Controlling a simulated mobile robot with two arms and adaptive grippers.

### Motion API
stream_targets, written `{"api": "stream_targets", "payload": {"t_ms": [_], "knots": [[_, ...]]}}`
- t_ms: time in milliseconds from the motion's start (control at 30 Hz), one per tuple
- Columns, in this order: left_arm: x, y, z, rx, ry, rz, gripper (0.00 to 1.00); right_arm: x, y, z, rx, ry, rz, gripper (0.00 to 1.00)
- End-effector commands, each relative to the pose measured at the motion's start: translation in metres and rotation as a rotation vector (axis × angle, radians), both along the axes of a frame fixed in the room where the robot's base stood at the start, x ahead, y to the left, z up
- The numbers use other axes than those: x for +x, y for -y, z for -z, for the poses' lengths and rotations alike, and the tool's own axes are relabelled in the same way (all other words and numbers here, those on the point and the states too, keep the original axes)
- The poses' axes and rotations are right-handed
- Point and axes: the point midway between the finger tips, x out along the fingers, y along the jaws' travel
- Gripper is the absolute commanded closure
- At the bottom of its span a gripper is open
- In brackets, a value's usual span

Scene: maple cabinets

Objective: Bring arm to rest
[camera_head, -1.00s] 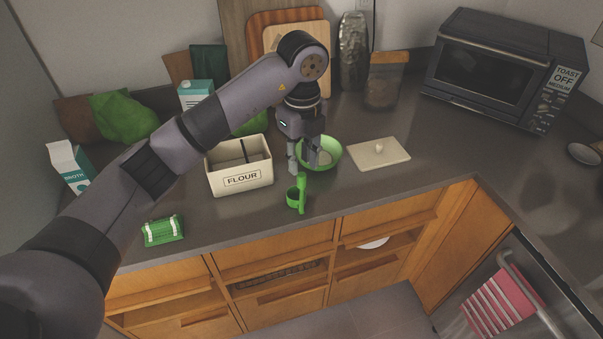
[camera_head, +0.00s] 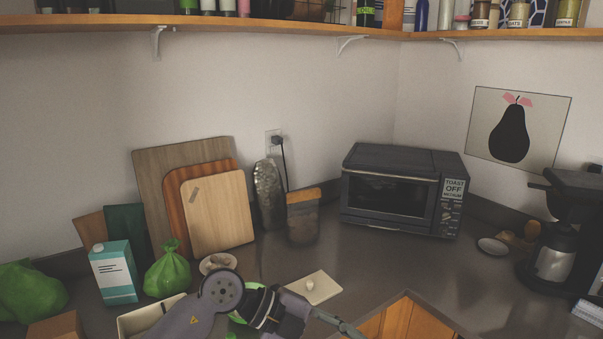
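My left arm reaches in from the bottom edge. Its dark round joint covers part of the flour container and green bowl. The green bowl (camera_head: 236,319) peeks out behind the arm. My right gripper is not in view.
A toaster oven (camera_head: 388,195) stands at the back right, with a coffee maker (camera_head: 560,240) beyond it. Cutting boards (camera_head: 222,215), a carton (camera_head: 113,272) and a green bag (camera_head: 168,270) stand at the left. A shelf (camera_head: 250,28) runs above. Counter before the oven is clear.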

Motion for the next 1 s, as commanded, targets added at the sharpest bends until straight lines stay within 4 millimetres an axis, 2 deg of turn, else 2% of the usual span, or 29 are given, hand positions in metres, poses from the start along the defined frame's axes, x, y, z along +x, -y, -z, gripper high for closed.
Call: {"api": "stream_targets", "payload": {"t_ms": [33, 67, 167, 200, 267, 300, 367, 400, 467, 533, 600, 667, 700, 800, 900, 1000], "knots": [[-0.011, 0.016, -0.019, -0.172, 0.002, -0.010, 0.73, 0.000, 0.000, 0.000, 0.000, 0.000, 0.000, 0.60], [-0.013, 0.022, -0.034, -0.277, 0.008, -0.028, 0.73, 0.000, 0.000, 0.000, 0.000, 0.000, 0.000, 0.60], [-0.013, 0.025, -0.083, -0.601, 0.017, -0.141, 0.73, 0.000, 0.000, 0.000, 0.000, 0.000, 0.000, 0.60], [-0.008, 0.018, -0.100, -0.717, 0.015, -0.211, 0.73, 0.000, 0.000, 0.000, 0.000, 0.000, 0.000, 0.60], [0.003, 0.000, -0.120, -0.872, 0.008, -0.336, 0.73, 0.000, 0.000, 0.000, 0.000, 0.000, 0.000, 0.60], [0.012, -0.016, -0.129, -0.961, -0.002, -0.435, 0.73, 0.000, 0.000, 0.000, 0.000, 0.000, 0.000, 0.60], [0.027, -0.045, -0.134, -1.070, -0.024, -0.600, 0.73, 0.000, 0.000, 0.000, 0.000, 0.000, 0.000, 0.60], [0.038, -0.066, -0.132, -1.125, -0.044, -0.721, 0.73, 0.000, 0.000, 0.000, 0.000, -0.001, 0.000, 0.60], [0.051, -0.101, -0.119, -1.178, -0.084, -0.912, 0.73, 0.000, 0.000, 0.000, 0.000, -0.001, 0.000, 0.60], [0.062, -0.141, -0.091, -1.193, -0.143, -1.143, 0.73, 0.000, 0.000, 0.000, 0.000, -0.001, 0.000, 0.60], [0.064, -0.178, -0.053, -1.156, -0.217, -1.372, 0.73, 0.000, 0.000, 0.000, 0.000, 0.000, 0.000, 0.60], [0.059, -0.205, -0.017, -1.093, -0.287, -1.544, 0.73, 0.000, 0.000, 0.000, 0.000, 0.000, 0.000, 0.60], [0.052, -0.219, 0.006, -1.040, -0.332, -1.643, 0.73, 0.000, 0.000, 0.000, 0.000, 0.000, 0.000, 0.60], [0.027, -0.246, 0.061, -0.878, -0.452, -1.846, 0.73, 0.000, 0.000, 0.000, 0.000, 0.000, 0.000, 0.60], [-0.010, -0.263, 0.112, -0.682, -0.578, -1.999, 0.73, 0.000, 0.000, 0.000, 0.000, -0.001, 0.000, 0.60], [-0.051, -0.272, 0.152, -0.482, -0.698, -2.097, 0.73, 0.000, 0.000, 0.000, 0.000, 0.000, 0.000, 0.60]]}}
